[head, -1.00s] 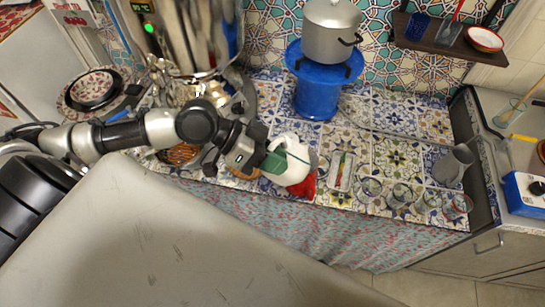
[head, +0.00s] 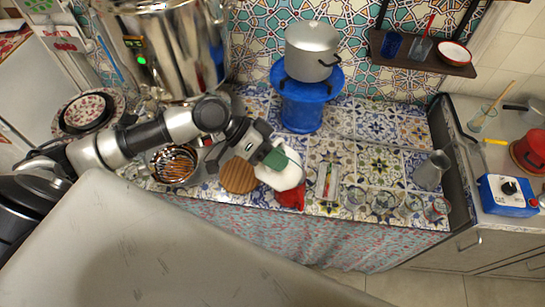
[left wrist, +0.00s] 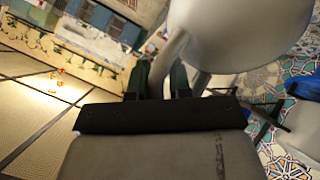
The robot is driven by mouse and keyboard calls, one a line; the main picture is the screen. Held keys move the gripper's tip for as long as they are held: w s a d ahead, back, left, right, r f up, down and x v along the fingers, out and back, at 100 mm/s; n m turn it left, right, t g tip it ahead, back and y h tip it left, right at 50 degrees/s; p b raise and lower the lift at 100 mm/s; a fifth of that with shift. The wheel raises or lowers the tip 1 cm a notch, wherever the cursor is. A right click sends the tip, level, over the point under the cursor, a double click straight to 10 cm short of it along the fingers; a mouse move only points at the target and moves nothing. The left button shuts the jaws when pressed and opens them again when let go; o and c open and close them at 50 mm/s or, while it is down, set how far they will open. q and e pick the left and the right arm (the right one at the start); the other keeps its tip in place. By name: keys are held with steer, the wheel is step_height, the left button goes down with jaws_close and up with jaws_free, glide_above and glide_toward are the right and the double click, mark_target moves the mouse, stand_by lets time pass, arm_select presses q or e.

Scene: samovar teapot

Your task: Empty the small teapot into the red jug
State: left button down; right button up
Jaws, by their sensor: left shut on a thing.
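A small white teapot (head: 284,174) is held by my left gripper (head: 270,158) over the front of the tiled counter. The gripper is shut on it, probably at the handle, with green at the grip. In the left wrist view the pale teapot body (left wrist: 240,30) fills the upper right, beyond the dark green fingers (left wrist: 160,82). A red thing (head: 291,197) lies just below the teapot in the head view and is partly hidden by it; I cannot tell whether it is the jug. My right gripper does not show.
A round wooden board (head: 238,176) and a bowl (head: 173,165) lie left of the teapot. A narrow tray (head: 327,181), several glasses (head: 382,200) and a grey jug (head: 431,171) stand to the right. A blue stand with a pot (head: 312,50) is behind. A red pot (head: 530,150) is at far right.

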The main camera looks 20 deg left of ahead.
arm_select(q)
steer(key=shift+w+d+r+p, duration=0.1)
steer(key=shift+w+r+p, duration=0.4)
steer(key=shift+w+r, duration=0.05)
steer(key=shift+w+g, duration=0.3)
steer(key=shift+n+g, duration=0.8)
steer(key=shift+g, duration=0.1)
steer(key=shift+w+d+r, duration=0.1)
steer(key=shift+w+r, duration=0.15)
steer(key=shift+w, duration=0.4)
steer(key=shift+w+d+r, duration=0.1)
steer(key=shift+w+r, duration=0.1)
steer(key=shift+w, duration=0.5)
steer(key=shift+w+d+r, duration=0.1)
steer(key=shift+w+r, duration=0.15)
steer(key=shift+w, duration=0.4)
steer(key=shift+n+g+y, duration=0.4)
steer(key=shift+n+g, duration=0.2)
steer(key=shift+g, duration=0.2)
steer(key=shift+w+d+r, duration=0.15)
steer(key=shift+w, duration=0.85)
steer(key=shift+w+d+r, duration=0.1)
steer(key=shift+w, duration=0.9)
